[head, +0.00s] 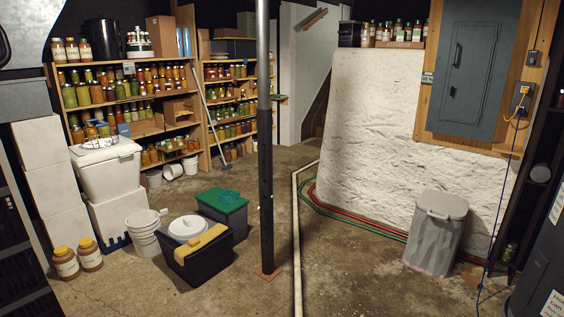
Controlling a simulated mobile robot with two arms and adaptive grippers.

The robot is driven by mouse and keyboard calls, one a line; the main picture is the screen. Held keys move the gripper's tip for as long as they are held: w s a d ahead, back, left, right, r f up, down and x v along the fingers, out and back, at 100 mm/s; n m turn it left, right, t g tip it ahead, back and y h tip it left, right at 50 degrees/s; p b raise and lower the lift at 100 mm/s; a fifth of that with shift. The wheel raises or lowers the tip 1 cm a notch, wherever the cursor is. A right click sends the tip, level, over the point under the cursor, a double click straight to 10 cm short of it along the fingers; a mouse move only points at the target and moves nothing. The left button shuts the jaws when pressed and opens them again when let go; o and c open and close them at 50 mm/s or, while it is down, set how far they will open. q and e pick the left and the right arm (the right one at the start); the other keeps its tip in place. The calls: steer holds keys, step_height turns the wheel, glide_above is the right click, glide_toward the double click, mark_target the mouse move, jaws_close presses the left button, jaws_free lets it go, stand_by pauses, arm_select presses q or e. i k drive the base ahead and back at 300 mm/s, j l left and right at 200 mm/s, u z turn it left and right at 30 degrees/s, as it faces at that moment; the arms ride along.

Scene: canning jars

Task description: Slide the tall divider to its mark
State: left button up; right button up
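I see no thing that I can clearly pick out as the tall divider, and I cannot make out its mark. Wooden shelves with rows of canning jars stand at the back left in the head view: a left unit (55,88) and a right unit (203,100). Small dividers between the jars are too small to tell at this distance. Neither of my grippers is in view.
A dark post (265,180) stands mid-floor. Left of it are a black bin with a yellow strip (195,262), a green-lidded bin (220,200), white buckets (144,232) and coolers. A grey bin (437,232) stands right. Pipes and hoses (340,215) cross the floor.

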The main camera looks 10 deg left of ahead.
mark_target(160, 122)
steer(key=i+z, duration=0.2)
steer(key=i, duration=0.85)
steer(key=i+z, duration=0.2)
steer(key=i, duration=0.8)
